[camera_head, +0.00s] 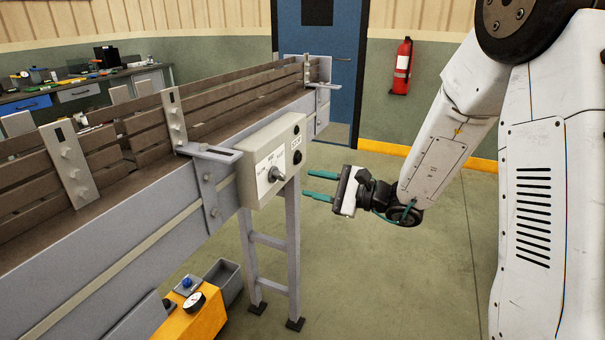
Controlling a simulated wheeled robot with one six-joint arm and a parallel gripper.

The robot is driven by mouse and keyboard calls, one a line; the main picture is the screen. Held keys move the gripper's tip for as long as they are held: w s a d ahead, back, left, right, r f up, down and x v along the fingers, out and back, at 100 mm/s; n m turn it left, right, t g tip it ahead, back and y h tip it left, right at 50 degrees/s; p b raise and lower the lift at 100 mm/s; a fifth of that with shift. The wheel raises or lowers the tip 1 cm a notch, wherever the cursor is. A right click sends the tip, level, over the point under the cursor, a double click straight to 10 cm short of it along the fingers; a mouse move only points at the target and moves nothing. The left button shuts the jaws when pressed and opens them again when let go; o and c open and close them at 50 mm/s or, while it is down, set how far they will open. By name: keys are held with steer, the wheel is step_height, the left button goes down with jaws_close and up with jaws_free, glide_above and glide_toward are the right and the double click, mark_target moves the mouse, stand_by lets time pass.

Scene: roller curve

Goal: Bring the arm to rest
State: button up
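My gripper (320,185) is at the end of my white arm, to the right of the control box (272,160). Its two teal fingers point left toward the box and stand apart with nothing between them. The fingertips look close to the box and its support legs in the picture; I cannot tell the exact gap. My arm (440,160) reaches down and left from the upper right.
A conveyor (110,262) with wooden side boards runs from lower left to the back. Below it are an orange unit (200,318) and a grey bin (226,276). A fire extinguisher (401,66) hangs by the blue door (335,80). Floor is clear below my gripper.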

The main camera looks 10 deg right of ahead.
steer(key=s+a+n+g+h, duration=0.1)
steer(key=s+n+g+h, duration=0.1)
steer(key=s+n+g, duration=0.6)
steer(key=s+a+n+g+h, duration=0.15)
steer(key=s+g, duration=0.25)
steer(key=s, duration=0.8)
steer(key=s+d+r+n+t+h, duration=0.1)
steer(key=s+d+r+n+h, duration=0.2)
steer(key=s+d+h, duration=0.2)
steer(key=s+d+r+n+t+h, duration=0.1)
steer(key=s+d+r+n+h, duration=0.2)
steer(key=s+d+h, duration=0.3)
steer(key=shift+s+d+r+n+t, duration=0.3)
steer(key=shift+s+r+n+t, duration=0.1)
steer(key=shift+s, duration=1.1)
